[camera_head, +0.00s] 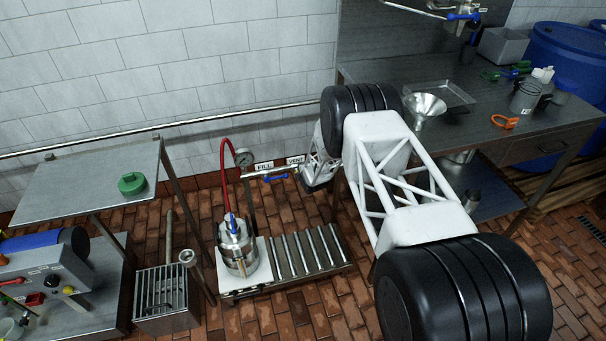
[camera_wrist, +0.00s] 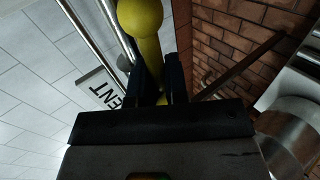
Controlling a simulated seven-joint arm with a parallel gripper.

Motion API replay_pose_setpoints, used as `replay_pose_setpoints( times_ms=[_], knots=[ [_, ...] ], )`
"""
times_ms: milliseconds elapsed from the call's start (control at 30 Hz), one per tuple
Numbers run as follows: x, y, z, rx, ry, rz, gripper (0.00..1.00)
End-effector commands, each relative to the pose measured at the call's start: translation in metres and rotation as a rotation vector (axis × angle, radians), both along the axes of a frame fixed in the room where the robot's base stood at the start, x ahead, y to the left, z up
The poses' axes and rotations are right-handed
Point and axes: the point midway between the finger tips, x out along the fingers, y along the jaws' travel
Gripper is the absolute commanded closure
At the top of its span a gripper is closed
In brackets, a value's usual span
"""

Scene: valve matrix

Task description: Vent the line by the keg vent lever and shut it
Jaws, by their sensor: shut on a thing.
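The yellow vent lever (camera_wrist: 147,45), with a round knob at its end, stands between the dark fingers of my gripper (camera_wrist: 161,84) in the wrist view. My gripper is shut on it, with the knob sticking out past the fingers. A VENT label (camera_wrist: 97,92) is partly visible beside it. In the head view my gripper (camera_head: 316,180) is at the right end of the pipe by the VENT label (camera_head: 295,160); the lever is hidden there. The steel keg (camera_head: 236,249) stands below on a roller stand, with a red hose (camera_head: 223,180) rising to the pipe.
A blue lever (camera_head: 275,178) sits under the FILL label (camera_head: 263,166), left of my gripper. A pressure gauge (camera_head: 244,157) is beside it. A steel bench (camera_head: 470,130) with a funnel (camera_head: 424,105) stands right, behind my arm. A side table (camera_head: 90,185) is left.

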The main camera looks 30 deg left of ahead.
Motion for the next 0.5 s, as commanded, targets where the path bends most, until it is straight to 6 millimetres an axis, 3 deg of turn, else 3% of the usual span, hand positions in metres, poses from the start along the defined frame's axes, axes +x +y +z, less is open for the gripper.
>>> replay_pose_setpoints(
  times_ms=[500],
  knots=[
    [0.0001,-0.0008,0.0005,-0.028,-0.027,0.000,1.00]
  ],
)
